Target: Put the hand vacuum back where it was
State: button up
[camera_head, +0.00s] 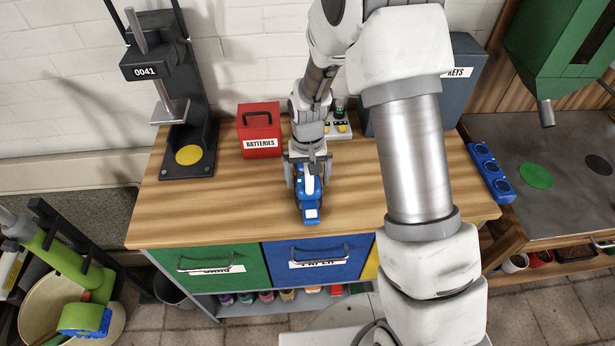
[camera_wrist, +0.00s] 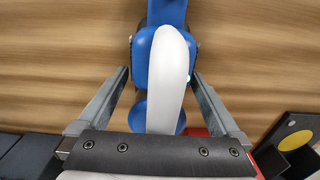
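The hand vacuum (camera_head: 309,198), blue with a white top and handle, lies on the wooden bench top (camera_head: 230,205) near its front edge. My gripper (camera_head: 306,172) is over the rear part of the vacuum. In the wrist view my gripper's (camera_wrist: 160,75) two fingers stand apart on either side of the vacuum (camera_wrist: 172,75), with the white handle between them. Narrow gaps show beside the blue body, so the gripper looks open. The vacuum's rear end is partly hidden by the gripper in the head view.
A red batteries box (camera_head: 260,130) stands behind left, and a black press (camera_head: 187,140) farther left. A grey keys box (camera_head: 458,85) is behind right. A blue holder with round sockets (camera_head: 489,172) lies at the right edge. The bench's left front is clear.

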notch_tip(320, 180, up, 13)
jog(key=shift+f, duration=0.2)
jog(key=s+d+r+t, duration=0.1)
jog(key=s+d+r, duration=0.1)
jog(key=s+r, duration=0.3)
jog(key=s+d+r+t, duration=0.1)
jog(key=s+d+r, duration=0.15)
jog(key=r, duration=0.45)
jog(key=s+d+r+t, duration=0.1)
jog(key=s+d+r, duration=0.1)
jog(key=s, duration=0.4)
jog(key=s+d+r+t, duration=0.2)
jog(key=s+r, duration=0.1)
jog(key=s, duration=0.4)
jog(key=shift+d+r+t, duration=0.3)
jog(key=shift+d+r, duration=0.05)
jog(key=shift+d, duration=0.05)
dwell(0.9)
